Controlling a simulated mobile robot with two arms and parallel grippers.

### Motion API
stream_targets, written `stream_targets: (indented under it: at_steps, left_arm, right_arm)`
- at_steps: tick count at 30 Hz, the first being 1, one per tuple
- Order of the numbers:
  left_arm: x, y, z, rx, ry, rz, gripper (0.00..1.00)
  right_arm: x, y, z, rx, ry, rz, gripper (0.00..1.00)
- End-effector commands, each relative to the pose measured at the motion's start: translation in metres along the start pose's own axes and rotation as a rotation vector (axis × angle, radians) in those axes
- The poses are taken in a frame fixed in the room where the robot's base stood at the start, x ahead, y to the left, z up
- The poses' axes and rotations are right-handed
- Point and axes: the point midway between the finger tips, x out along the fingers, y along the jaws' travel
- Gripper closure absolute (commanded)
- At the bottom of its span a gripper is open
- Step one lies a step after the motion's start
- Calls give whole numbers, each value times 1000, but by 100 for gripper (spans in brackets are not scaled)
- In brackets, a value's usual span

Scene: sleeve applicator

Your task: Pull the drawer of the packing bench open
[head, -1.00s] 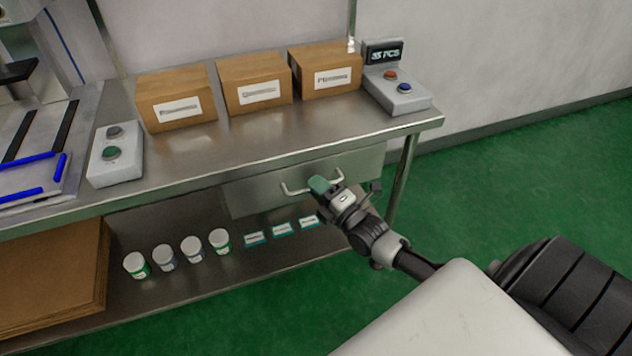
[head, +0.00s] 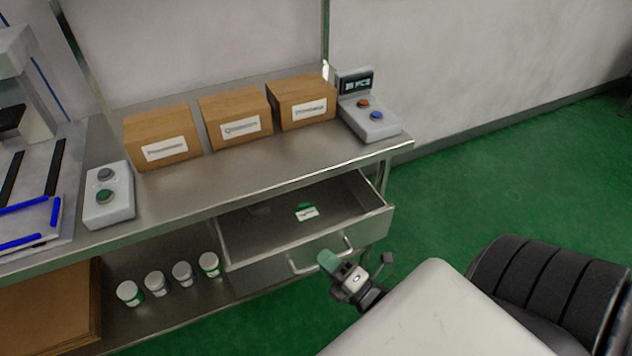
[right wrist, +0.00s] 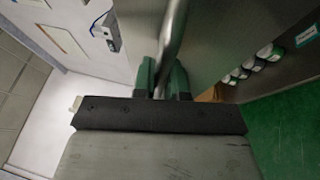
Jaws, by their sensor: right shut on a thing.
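The metal drawer (head: 262,262) of the packing bench (head: 255,181) stands pulled out, its inside open to view in the head view. A small green-and-white item (head: 306,212) lies in it. The drawer's bar handle (head: 300,268) is on its front. My right gripper (head: 328,261) is at the right part of the handle. In the right wrist view the handle bar (right wrist: 173,42) runs between the green fingertips of my right gripper (right wrist: 161,78), which is shut on it. My left gripper is in neither view.
Several cardboard boxes (head: 235,117) and a control box with a display (head: 370,117) stand on the bench top. A two-button box (head: 108,195) is at the left. Several small jars (head: 182,273) stand on the lower shelf. Green floor (head: 500,180) is clear at the right.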

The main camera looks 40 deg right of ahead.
Motion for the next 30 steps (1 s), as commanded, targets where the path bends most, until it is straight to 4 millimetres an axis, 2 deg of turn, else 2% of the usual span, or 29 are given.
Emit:
stream_targets:
  at_steps: [1,6,12,19,30]
  left_arm:
    - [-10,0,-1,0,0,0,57]
    - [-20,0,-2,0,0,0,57]
    - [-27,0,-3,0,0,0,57]
    - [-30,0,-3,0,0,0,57]
    - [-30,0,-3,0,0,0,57]
  right_arm:
    - [-14,5,-6,5,-2,-11,100]
    - [-47,11,-20,4,-2,-9,100]
    - [-72,16,-30,2,-1,-6,100]
    - [-85,17,-36,1,0,-5,100]
    - [-87,17,-36,1,0,-4,100]
